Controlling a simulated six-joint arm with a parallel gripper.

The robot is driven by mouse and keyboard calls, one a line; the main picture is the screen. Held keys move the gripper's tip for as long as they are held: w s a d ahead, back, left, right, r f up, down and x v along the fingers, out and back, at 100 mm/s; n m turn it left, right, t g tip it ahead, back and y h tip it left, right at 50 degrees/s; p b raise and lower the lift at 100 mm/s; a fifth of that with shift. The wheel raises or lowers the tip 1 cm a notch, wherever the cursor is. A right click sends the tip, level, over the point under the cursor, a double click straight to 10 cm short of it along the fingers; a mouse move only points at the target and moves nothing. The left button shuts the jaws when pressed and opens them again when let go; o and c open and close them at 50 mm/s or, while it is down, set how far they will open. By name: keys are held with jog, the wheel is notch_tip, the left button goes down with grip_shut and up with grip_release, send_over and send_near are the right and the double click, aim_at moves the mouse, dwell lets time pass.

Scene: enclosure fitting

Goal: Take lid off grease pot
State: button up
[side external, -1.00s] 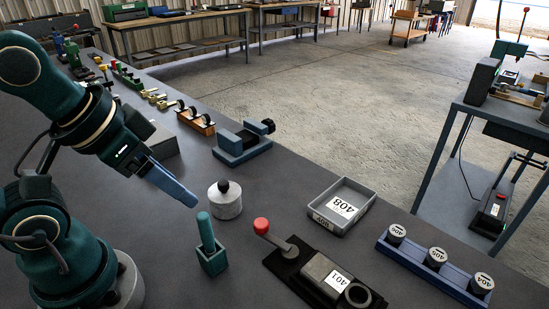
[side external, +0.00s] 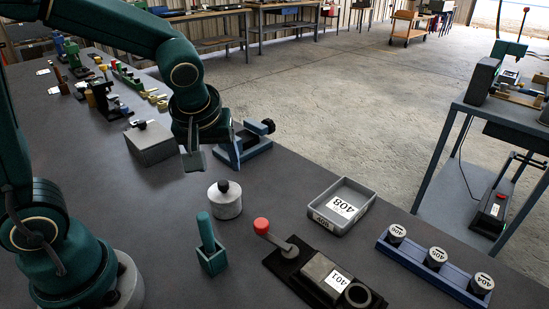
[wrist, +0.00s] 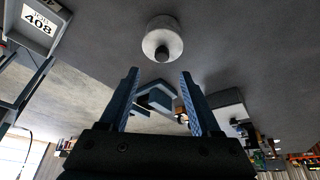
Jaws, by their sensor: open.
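The grease pot (side external: 226,207) is a short white-grey cylinder standing upright on the dark bench. Its lid (side external: 224,187) is on top, with a black round knob. My gripper (side external: 194,160) is above the bench, behind and to the left of the pot in the side view, apart from it. In the wrist view the two blue fingers (wrist: 159,82) are spread with nothing between them. The pot (wrist: 163,30) shows there beyond the fingertips, near the top middle, with its black knob facing the camera.
A teal holder with a green handle (side external: 208,244) stands close in front of the pot. A red-knobbed lever fixture (side external: 262,226), a grey tray marked 408 (side external: 342,205) and a blue rack (side external: 436,264) lie to the right. A blue clamp block (side external: 243,144) and grey box (side external: 150,142) stand behind.

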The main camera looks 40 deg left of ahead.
aim_at(223, 182)
jog(key=shift+f+g, duration=0.3)
jog(key=shift+f, duration=0.45)
jog(key=shift+x, duration=2.25)
jog(key=shift+c, duration=0.3)
grip_shut()
